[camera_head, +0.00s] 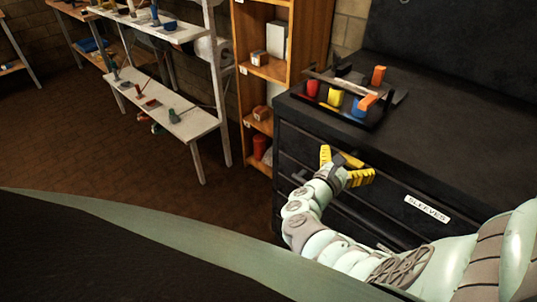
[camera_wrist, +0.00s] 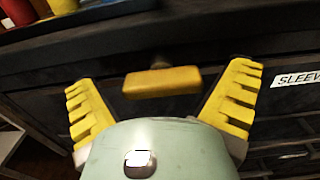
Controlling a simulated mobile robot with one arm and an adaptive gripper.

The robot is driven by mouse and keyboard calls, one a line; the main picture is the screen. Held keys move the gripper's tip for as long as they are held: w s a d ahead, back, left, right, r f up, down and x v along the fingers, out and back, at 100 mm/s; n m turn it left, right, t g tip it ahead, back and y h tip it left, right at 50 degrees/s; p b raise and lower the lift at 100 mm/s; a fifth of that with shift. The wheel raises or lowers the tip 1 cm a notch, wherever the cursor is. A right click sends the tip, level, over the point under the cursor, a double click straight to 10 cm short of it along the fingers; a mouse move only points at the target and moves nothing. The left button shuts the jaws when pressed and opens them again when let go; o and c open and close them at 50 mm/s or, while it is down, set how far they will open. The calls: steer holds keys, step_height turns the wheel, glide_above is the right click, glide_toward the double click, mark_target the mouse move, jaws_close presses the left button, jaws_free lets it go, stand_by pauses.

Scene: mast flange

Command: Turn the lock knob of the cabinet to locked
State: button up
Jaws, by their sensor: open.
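The black cabinet (camera_head: 455,150) stands at the right, with drawers on its front. Its lock knob (camera_wrist: 162,82) is a yellow bar on a short stem near the top of the front, lying nearly level in the wrist view. My gripper (camera_wrist: 165,75) is open, with one yellow ridged finger on each side of the knob and a visible gap to both ends. No contact shows. In the head view my gripper (camera_head: 348,164) is at the cabinet's upper front, and its fingers partly hide the knob.
A tray (camera_head: 338,112) with red, yellow and blue pieces and orange-handled items stands on the cabinet top. The label "SLEEVES" (camera_head: 427,208) is right of my gripper. Wooden shelves (camera_head: 262,75) and a white rack (camera_head: 190,125) stand left, with open floor before them.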

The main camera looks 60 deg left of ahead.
steer(key=shift+w, duration=0.1)
steer(key=c, duration=1.1)
